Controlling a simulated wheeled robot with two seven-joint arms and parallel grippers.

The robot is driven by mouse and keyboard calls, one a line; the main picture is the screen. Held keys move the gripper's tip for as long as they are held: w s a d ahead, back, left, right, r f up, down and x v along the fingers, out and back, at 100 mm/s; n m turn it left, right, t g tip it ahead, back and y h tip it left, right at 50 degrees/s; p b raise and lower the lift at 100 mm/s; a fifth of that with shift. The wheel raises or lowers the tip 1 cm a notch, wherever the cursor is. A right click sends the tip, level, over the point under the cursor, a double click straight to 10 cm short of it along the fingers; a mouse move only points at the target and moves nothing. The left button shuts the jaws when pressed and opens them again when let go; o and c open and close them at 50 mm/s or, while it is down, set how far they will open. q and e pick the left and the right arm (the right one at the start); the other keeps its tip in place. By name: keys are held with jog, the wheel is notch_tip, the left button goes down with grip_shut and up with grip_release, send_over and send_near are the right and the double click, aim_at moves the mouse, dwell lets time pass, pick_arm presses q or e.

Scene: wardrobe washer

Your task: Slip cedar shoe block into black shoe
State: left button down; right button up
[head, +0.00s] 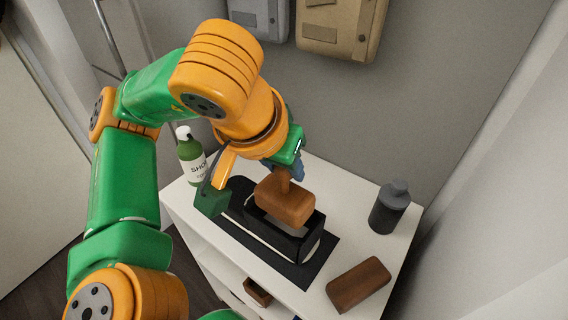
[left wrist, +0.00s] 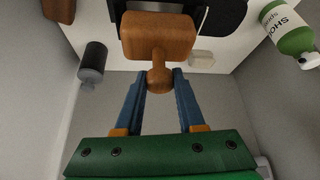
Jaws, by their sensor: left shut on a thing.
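My left gripper (head: 287,172) is shut on the knob of the cedar shoe block (head: 286,204), a rounded orange-brown piece. In the left wrist view the fingertips (left wrist: 158,80) pinch the knob from both sides, and the block (left wrist: 158,35) extends beyond them. The black shoe (head: 258,236) rests on a dark mat (head: 308,267) on the white cabinet top. The block is over the shoe's opening in the head view; I cannot tell whether its lower end is inside. My arm hides part of the shoe's far end. My right gripper is not in view.
A green shoe-spray bottle (head: 191,157) stands at the back left. A dark grey bottle (head: 389,208) stands at the right. A brown wooden brush or block (head: 358,285) lies at the front right.

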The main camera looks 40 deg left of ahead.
aim_at(280, 196)
pick_arm(q)
jog(key=shift+p, duration=0.45)
dwell(0.8)
jog(key=shift+f+b, duration=3.5)
jog(key=shift+f, duration=0.4)
jog(key=shift+c, duration=2.2)
grip_release()
jog(key=p+v, duration=0.4)
jog(key=v, duration=0.3)
jog(key=shift+r, duration=0.15)
jog(key=shift+s+d, duration=0.1)
